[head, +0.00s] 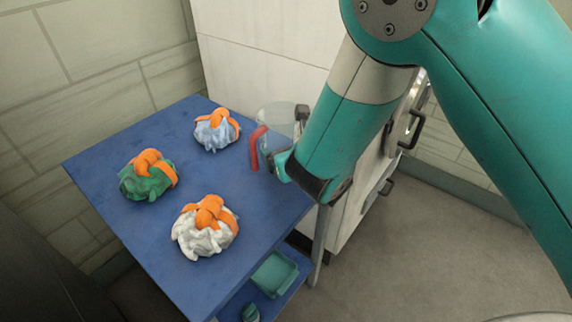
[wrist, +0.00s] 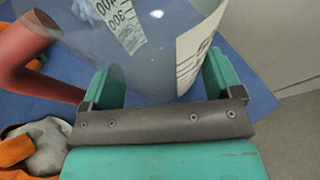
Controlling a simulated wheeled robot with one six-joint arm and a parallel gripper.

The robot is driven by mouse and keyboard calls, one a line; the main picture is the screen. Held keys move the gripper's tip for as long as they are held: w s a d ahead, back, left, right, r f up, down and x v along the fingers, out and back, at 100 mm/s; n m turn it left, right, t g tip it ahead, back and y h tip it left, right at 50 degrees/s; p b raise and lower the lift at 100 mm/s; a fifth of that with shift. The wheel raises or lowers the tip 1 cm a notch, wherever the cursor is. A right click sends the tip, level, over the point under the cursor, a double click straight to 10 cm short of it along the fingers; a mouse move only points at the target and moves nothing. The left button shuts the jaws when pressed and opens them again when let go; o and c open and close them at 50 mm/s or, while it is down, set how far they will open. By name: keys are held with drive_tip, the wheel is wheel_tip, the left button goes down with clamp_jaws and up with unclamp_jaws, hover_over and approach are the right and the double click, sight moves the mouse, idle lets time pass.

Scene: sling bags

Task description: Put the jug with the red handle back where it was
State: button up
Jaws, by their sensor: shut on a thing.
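The clear jug (head: 274,117) with the red handle (head: 257,148) is at the far right edge of the blue table in the head view, partly hidden by my arm. In the wrist view the jug (wrist: 150,55) fills the space between the two teal fingers, with measuring marks on its wall. Its red handle (wrist: 30,55) is on the left. My gripper (head: 283,164) is shut on the jug's body; it also shows in the wrist view (wrist: 162,88). I cannot tell whether the jug's base touches the table.
On the blue table (head: 100,160) lie a pale blue bundle (head: 215,134), a green one (head: 145,183) and a white one (head: 200,237), each with an orange strap. A teal bin (head: 276,273) sits on the lower shelf. A pale cabinet (head: 260,60) stands behind.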

wheel_tip(320, 180, down, 4)
drive_tip(key=shift+r+b, duration=0.15)
drive_tip(key=shift+b, duration=0.2)
